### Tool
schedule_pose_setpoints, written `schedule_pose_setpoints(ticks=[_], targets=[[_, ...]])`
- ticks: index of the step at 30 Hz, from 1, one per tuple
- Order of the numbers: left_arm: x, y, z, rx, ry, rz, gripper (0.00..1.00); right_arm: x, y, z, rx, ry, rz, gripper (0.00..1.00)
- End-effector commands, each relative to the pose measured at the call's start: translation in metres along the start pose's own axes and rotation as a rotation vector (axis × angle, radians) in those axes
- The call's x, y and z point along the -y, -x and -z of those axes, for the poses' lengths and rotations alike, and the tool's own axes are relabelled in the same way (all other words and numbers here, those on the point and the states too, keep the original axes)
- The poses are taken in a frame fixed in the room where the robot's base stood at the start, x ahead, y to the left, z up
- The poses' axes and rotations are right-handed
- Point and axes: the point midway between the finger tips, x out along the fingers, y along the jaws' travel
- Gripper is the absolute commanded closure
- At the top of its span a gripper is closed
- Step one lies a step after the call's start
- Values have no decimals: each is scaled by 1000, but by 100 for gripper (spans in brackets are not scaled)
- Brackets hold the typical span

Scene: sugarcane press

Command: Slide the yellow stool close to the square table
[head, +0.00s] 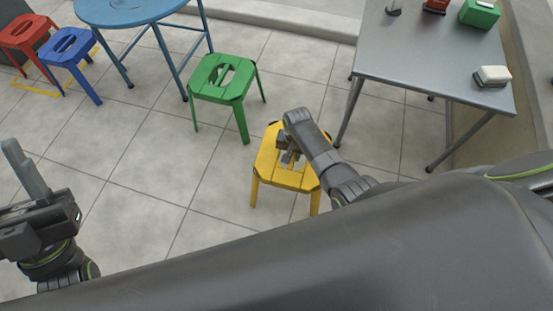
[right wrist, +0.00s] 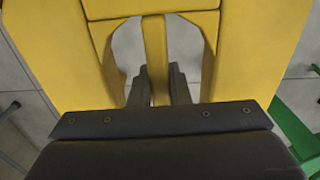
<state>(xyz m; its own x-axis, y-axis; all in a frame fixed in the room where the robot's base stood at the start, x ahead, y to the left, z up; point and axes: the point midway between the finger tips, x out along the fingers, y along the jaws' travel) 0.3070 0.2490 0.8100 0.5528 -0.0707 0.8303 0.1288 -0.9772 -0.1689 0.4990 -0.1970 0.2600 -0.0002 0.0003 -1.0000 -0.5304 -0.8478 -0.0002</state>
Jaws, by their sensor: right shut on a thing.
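The yellow stool (head: 271,173) stands upright on the tiled floor, just left of the square grey table (head: 420,55), with a gap of floor between them. My right gripper (head: 288,158) reaches down onto the stool's seat. In the right wrist view its fingers (right wrist: 158,85) are shut on the bar in the middle of the yellow seat (right wrist: 75,60), between two openings. My arm hides part of the seat and some of the legs. My left gripper (head: 25,170) is at the far left, away from the stool; its finger opening cannot be made out.
A green stool (head: 222,82) stands up and left of the yellow one. A round blue table (head: 130,10), a blue stool (head: 70,48) and a red stool (head: 28,32) are at the upper left. The grey table carries a white-topped block (head: 493,75) and a green box (head: 479,14).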

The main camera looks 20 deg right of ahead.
Motion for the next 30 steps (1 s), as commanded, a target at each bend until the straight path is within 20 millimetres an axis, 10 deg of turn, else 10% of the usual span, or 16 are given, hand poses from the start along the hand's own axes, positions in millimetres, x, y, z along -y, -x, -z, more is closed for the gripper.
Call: schedule_pose_setpoints(ticks=[30], targets=[[6,23,-77,480,67,26,57,-25,0,0,0,-1,-3,100]])
